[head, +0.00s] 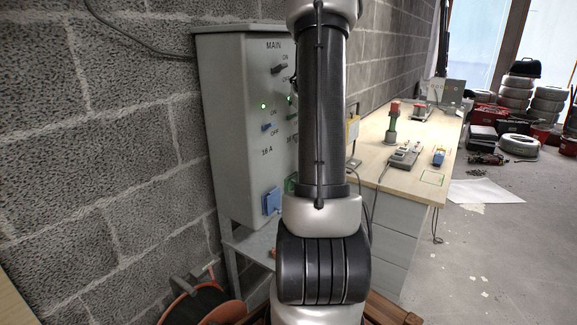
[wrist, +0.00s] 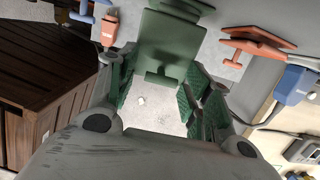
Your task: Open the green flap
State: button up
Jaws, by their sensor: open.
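The green flap (wrist: 172,38) is at the top middle of the wrist view, on a grey panel, and looks shut, though its exact angle is hard to tell. A small green part (head: 291,184) shows beside my arm in the head view; the arm hides most of it. My gripper (wrist: 163,76) is open in the wrist view, with one finger on each side of the flap's lower part. Nothing is gripped, and I cannot tell whether a finger touches the flap. In the head view my arm hides the gripper.
The grey cabinet (head: 236,120) stands against a block wall and carries a blue flap (head: 271,201). A red flap (wrist: 262,46), an orange plug (wrist: 109,30) and a blue connector (wrist: 294,86) are near the green flap. A wooden crate (wrist: 40,90) is at left. A workbench (head: 405,172) stands right.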

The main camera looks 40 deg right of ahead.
jog(key=f+t, duration=0.2)
jog(key=t, duration=0.1)
jog(key=shift+s+d+f+y, duration=0.1)
jog(key=shift+s+f+y, duration=0.05)
jog(key=shift+s+y, duration=0.2)
jog(key=w+f+t+y, duration=0.2)
jog(key=w+f+t, duration=0.3)
jog(key=t, duration=0.7)
jog(key=s+f, duration=0.1)
jog(key=s, duration=0.8)
jog(key=s+a+r+n+g+y, duration=0.2)
jog(key=s+a+n+g+y, duration=0.6)
jog(key=a+n+g, duration=0.5)
jog(key=w+a+r+n+h, duration=0.1)
jog(key=a+r+n+h, duration=0.4)
jog(key=r+n, duration=0.4)
jog(key=a+r+n+h, duration=0.6)
jog(key=r+n, duration=0.4)
jog(key=r, duration=0.4)
jog(key=shift+w+a+n, duration=0.3)
jog(key=shift+w+a, duration=0.05)
jog(key=shift+w, duration=0.05)
